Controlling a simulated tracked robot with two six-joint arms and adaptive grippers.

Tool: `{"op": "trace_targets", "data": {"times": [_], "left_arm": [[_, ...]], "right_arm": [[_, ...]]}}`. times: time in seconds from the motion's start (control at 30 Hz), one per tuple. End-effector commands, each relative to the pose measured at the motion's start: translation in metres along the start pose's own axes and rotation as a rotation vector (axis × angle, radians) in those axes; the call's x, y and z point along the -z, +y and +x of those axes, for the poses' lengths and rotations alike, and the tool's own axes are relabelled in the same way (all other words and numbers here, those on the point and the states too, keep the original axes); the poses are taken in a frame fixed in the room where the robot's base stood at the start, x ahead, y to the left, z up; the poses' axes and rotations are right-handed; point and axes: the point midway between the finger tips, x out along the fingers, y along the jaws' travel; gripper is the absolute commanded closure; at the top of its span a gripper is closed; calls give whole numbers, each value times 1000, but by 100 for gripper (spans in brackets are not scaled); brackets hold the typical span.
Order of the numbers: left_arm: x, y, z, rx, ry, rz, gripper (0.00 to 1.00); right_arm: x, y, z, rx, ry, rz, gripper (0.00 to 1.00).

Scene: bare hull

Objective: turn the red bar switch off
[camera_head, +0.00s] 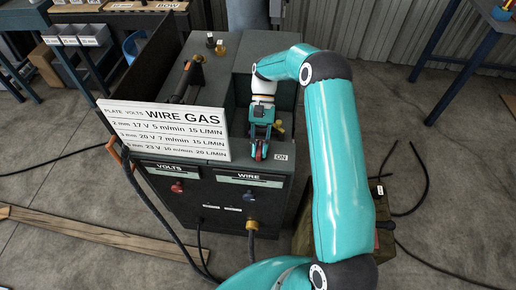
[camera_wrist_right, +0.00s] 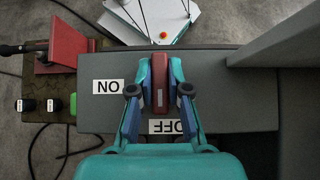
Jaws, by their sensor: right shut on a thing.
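The red bar switch (camera_wrist_right: 158,100) is on the dark top of the welding machine, between the fingers of my right gripper (camera_wrist_right: 159,82) in the right wrist view. The fingers are shut on its two sides. A white ON label (camera_wrist_right: 108,87) is left of the bar. An OFF label (camera_wrist_right: 180,127), partly hidden by the gripper, is at the bar's lower end; the bar runs towards it. In the head view, my right gripper (camera_head: 260,138) reaches down over the red bar (camera_head: 259,155), with the ON label (camera_head: 281,156) to the right. My left gripper is out of view.
A white settings board (camera_head: 165,130) stands left of the gripper. Below are a red VOLTS knob (camera_head: 177,187) and a dark WIRE knob (camera_head: 249,195). Hoses and cables lie on the floor. A raised grey box (camera_wrist_right: 275,45) borders the switch panel in the wrist view.

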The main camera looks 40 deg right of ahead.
Motion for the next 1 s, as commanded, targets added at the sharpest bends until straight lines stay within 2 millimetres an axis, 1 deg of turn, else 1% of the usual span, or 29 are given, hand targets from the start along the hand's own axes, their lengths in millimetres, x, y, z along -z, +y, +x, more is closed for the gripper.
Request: {"op": "trace_targets", "data": {"times": [0.23,0.27,0.3,0.4,0.77,0.87,1.0], "left_arm": [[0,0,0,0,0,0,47],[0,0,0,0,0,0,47],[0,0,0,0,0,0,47],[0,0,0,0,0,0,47],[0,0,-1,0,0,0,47],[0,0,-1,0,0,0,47],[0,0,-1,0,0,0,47]], "right_arm": [[0,0,-2,0,2,-3,100],[0,0,-2,0,2,-3,80],[0,0,-2,0,2,-3,74],[0,0,-1,0,2,-2,58],[0,0,-3,2,2,-1,58],[1,0,-10,2,3,-1,58],[1,0,-28,3,4,-1,58]]}}
